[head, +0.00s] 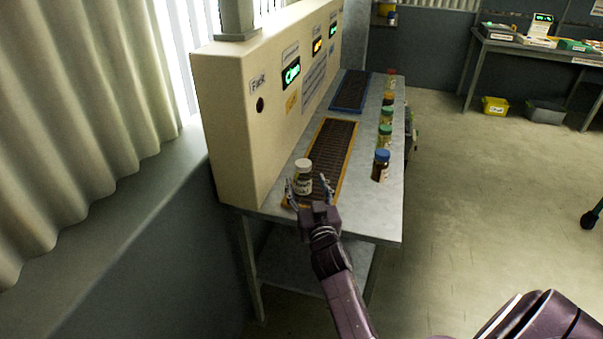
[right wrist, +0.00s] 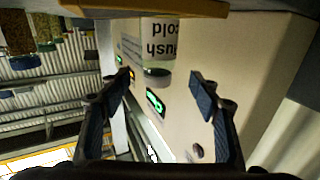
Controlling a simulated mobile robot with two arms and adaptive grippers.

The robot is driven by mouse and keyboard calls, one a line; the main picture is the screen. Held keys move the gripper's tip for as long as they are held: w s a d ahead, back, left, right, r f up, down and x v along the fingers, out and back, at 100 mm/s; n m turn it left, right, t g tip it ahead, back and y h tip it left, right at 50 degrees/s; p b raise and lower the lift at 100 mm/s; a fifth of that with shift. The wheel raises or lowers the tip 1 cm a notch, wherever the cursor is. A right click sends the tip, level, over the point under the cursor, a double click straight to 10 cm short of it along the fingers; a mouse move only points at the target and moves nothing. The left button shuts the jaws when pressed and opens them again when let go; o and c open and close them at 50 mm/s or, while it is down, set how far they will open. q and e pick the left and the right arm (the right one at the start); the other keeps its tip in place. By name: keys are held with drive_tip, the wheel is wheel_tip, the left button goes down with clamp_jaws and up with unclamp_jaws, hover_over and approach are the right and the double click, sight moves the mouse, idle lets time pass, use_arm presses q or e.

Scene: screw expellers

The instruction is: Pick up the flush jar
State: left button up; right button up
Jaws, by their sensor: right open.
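The flush jar (head: 303,170) has a white lid and a pale label. It stands upright at the near end of the dark orange-framed tray (head: 336,161) on the metal bench. In the right wrist view, which is upside down, the jar (right wrist: 160,40) shows label text reading "flush" and "cold". My right gripper (head: 308,188) is open, its fingers spread on the two sides of the jar at the near edge of the bench. In the right wrist view the jar lies ahead, between the open fingers (right wrist: 160,85). My left gripper is not in view.
A cream machine panel (head: 262,115) with green and orange displays stands along the bench's left side. Several coloured-lid jars, the nearest blue-lidded (head: 381,164), line the right edge. A blue-framed tray (head: 350,91) lies farther back. The floor to the right is mostly clear.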

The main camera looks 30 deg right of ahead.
sight(305, 172)
drive_tip(key=shift+w+d+r, duration=0.1)
drive_tip(key=shift+w+d, duration=0.1)
drive_tip(key=shift+w, duration=0.25)
drive_tip(key=shift+w+d+r+p, duration=0.2)
drive_tip(key=shift+w+d, duration=0.15)
drive_tip(key=shift+w, duration=0.3)
drive_tip(key=shift+w+d+r+p, duration=0.2)
drive_tip(key=shift+w+d, duration=0.15)
drive_tip(key=shift+w, duration=0.25)
drive_tip(key=shift+x, duration=1.35)
drive_tip(key=shift+f, duration=0.2)
drive_tip(key=c, duration=0.9)
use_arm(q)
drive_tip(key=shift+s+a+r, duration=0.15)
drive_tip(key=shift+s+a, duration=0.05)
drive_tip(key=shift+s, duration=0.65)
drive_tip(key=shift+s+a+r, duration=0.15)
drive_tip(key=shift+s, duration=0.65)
use_arm(e)
drive_tip(key=c, duration=0.5)
